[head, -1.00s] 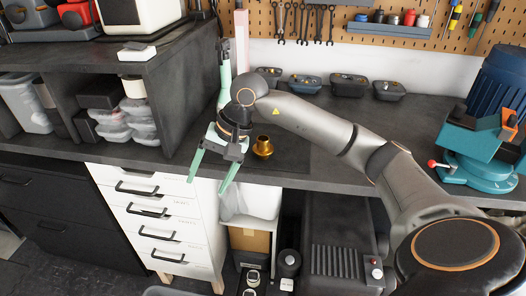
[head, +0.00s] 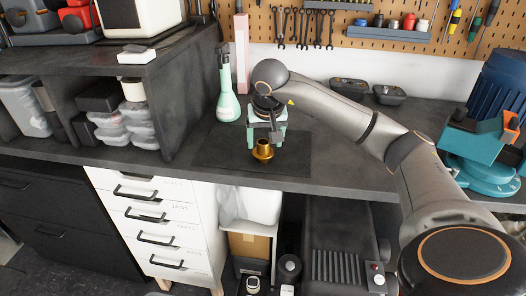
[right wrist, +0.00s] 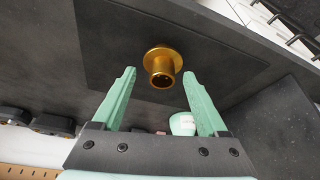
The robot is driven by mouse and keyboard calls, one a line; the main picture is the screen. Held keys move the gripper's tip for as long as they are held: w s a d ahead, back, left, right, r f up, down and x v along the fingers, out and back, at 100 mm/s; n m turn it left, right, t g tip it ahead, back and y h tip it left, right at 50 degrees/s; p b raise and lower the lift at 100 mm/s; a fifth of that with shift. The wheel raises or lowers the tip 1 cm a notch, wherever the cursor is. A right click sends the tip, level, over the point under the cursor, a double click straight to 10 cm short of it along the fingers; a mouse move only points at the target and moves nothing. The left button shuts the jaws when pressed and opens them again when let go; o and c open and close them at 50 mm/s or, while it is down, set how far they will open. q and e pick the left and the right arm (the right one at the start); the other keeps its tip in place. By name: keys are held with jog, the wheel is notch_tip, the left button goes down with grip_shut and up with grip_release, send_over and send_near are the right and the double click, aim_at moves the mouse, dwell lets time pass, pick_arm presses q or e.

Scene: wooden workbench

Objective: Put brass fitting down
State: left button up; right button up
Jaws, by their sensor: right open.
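The brass fitting (head: 263,151) stands upright on the dark mat (head: 222,158) near the bench's front edge. My right gripper (head: 265,138) is just behind the fitting in the head view. In the right wrist view the open fingers (right wrist: 159,74) are spread to either side of the fitting (right wrist: 160,64), with a gap on each side. The fitting's flange rests on the mat and its open tube end faces the camera. The fingers look clear of it. My left gripper is not in view.
A green bottle (head: 228,105) stands behind the mat, by a pink post (head: 241,60). Dark trays (head: 389,95) line the back wall. A teal vise (head: 480,165) sits at the right. A dark shelf unit (head: 165,95) is at the left. The bench right of the mat is clear.

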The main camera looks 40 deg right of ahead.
aim_at(264, 144)
jog(key=x, duration=0.5)
jog(key=shift+a, duration=0.2)
jog(key=shift+r, duration=0.1)
grip_shut()
dwell(0.3)
